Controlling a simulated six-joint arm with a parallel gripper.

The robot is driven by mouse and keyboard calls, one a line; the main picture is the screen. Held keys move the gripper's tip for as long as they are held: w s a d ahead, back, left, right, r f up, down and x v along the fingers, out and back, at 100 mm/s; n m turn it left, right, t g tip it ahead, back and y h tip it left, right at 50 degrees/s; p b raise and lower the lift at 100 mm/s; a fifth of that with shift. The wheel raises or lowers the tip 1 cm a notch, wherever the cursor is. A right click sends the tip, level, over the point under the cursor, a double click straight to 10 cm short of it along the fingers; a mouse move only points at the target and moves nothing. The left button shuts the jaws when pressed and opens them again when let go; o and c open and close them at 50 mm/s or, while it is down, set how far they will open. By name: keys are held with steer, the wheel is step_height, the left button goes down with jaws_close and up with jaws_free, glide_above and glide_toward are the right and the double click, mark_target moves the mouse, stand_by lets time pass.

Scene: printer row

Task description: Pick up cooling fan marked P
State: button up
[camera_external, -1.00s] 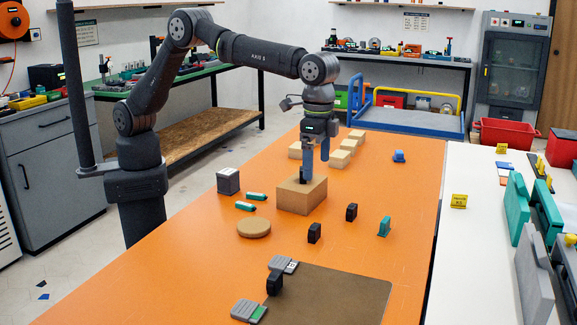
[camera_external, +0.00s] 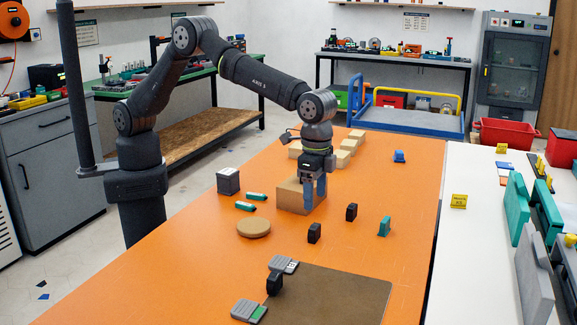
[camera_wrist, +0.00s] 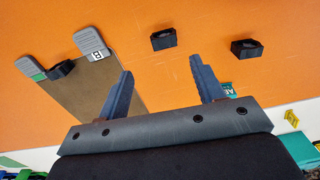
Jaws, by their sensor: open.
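Several small upright black parts, which may be cooling fans, stand on the orange table; no P mark is readable on any. One (camera_external: 314,233) is in front of the cardboard-coloured box and shows in the wrist view (camera_wrist: 163,39). Another (camera_external: 351,212) is to its right, also in the wrist view (camera_wrist: 246,49). A third (camera_external: 274,283) stands at the brown mat's left edge, also in the wrist view (camera_wrist: 60,70). My gripper (camera_external: 315,199) is open and empty, pointing down by the box's right side; its spread fingers show in the wrist view (camera_wrist: 161,67).
The box (camera_external: 290,197) is partly hidden by my gripper. A teal part (camera_external: 384,226) stands right of the black ones. Grey pads (camera_external: 284,265) (camera_external: 248,311) lie by the brown mat (camera_external: 335,295). A round tan disc (camera_external: 254,228) lies at left.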

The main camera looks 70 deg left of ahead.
glide_above(315, 226)
steer(key=f, duration=0.5)
steer(key=shift+s+d, duration=0.25)
steer(key=shift+w+a+f, duration=0.1)
steer(key=shift+a+f, duration=0.05)
steer(key=shift+f, duration=1.15)
steer(key=shift+w+a+f, duration=0.1)
steer(key=shift+f, duration=1.2)
steer(key=c, duration=1.1)
steer(key=shift+o, duration=0.2)
steer(key=shift+r, duration=0.1)
